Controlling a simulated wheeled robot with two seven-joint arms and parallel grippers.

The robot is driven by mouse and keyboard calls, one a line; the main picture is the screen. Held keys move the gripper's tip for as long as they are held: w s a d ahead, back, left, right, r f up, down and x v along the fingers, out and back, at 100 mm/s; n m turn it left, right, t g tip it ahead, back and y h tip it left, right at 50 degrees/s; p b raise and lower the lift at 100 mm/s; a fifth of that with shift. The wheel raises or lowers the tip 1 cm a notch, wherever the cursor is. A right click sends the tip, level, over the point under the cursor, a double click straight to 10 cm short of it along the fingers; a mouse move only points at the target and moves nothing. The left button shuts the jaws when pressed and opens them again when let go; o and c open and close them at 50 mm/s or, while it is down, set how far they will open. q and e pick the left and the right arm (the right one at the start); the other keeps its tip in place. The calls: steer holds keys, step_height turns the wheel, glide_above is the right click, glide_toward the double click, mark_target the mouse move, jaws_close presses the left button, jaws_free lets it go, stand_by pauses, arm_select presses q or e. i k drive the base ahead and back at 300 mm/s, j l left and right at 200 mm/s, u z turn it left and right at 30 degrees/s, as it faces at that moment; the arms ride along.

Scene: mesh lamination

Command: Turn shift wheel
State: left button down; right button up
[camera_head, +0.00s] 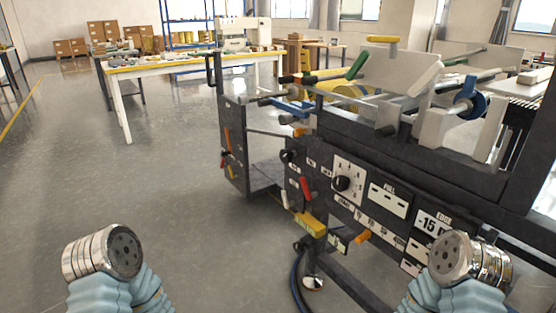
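A dark lamination machine (330,150) stands right of centre. On its front is a round black knob (341,183) on a white dial plate with markings. Another black knob (288,156) sits to its left, and a blue wheel (470,104) is on the upper right rollers. I cannot tell which of these is the shift wheel. My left arm (104,252) shows at lower left and my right arm (470,258) at lower right. Each has a round metal end with a dark face, apart from the machine. No gripper fingers are visible.
The machine front carries a red lever (306,188), a yellow block (310,223) and an orange handle (363,236). Dark cables (297,280) hang below. A worktable (190,64) with small items stands behind, left of the machine. The grey floor (120,185) at left is clear.

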mark_target(286, 155)
steer(key=j+z, duration=0.1)
steer(key=z, duration=0.3)
steer(key=l+z, duration=0.1)
steer(key=z, duration=0.65)
steer(key=i+j+z, duration=0.2)
steer(key=j, duration=0.25)
steer(key=j+z, duration=0.25)
steer(key=j, duration=0.2)
steer(key=k, duration=0.05)
